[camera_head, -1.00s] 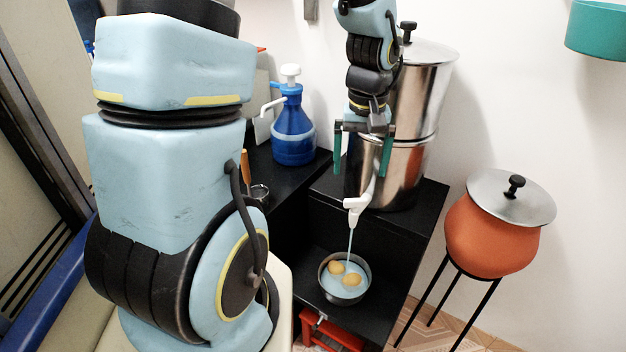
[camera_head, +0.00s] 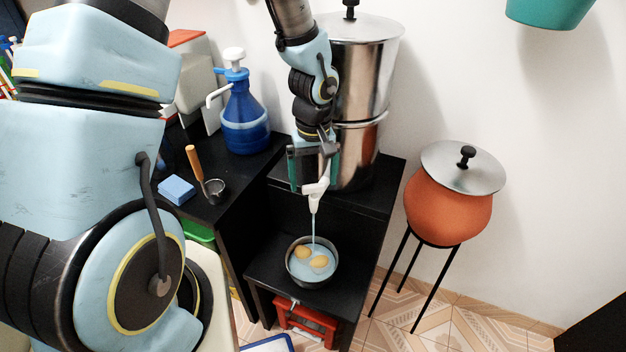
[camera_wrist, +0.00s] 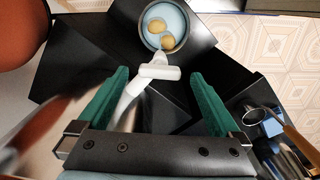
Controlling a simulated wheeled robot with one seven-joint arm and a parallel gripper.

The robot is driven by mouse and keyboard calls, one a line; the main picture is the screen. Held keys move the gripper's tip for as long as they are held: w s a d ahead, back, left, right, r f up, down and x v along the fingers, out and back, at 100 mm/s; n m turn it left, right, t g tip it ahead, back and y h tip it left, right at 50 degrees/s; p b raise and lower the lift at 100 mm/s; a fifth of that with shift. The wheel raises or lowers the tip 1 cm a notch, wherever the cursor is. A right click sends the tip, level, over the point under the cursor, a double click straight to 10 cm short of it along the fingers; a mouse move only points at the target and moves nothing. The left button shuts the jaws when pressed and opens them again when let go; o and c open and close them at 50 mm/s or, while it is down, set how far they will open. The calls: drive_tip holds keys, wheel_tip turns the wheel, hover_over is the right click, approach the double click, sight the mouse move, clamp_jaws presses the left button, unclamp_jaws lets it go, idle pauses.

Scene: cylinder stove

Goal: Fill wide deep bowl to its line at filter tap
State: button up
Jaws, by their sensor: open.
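The steel filter (camera_head: 365,95) stands on the black stand's upper level. Its white tap (camera_head: 316,190) points down and a pale blue stream runs from it into the bowl. The wide deep bowl (camera_head: 290,272) stands on the lower shelf under the tap. It holds pale blue liquid and two yellowish-brown roundish pieces; I cannot make out its line. The bowl also shows in the wrist view (camera_wrist: 145,38), beyond the white tap (camera_wrist: 158,72). My gripper (camera_head: 314,188) is open, its green fingers on either side of the tap, apart from its handle as far as I can tell.
An orange pot (camera_head: 447,212) with a metal lid stands on a black tripod at right. A blue jug (camera_head: 243,125), blue sponge (camera_head: 177,190) and wooden-handled ladle (camera_head: 213,188) are on the left counter. A red stool (camera_head: 308,322) is below the shelf.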

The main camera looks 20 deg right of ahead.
drive_tip(key=shift+f, duration=0.7)
drive_tip(key=c, duration=1.4)
drive_tip(key=shift+m, duration=0.4)
drive_tip(key=m, duration=0.2)
drive_tip(key=shift+m, duration=0.4)
drive_tip(key=shift+r+m+p, duration=0.1)
drive_tip(key=shift+m+p, duration=0.2)
drive_tip(key=shift+m, duration=1.5)
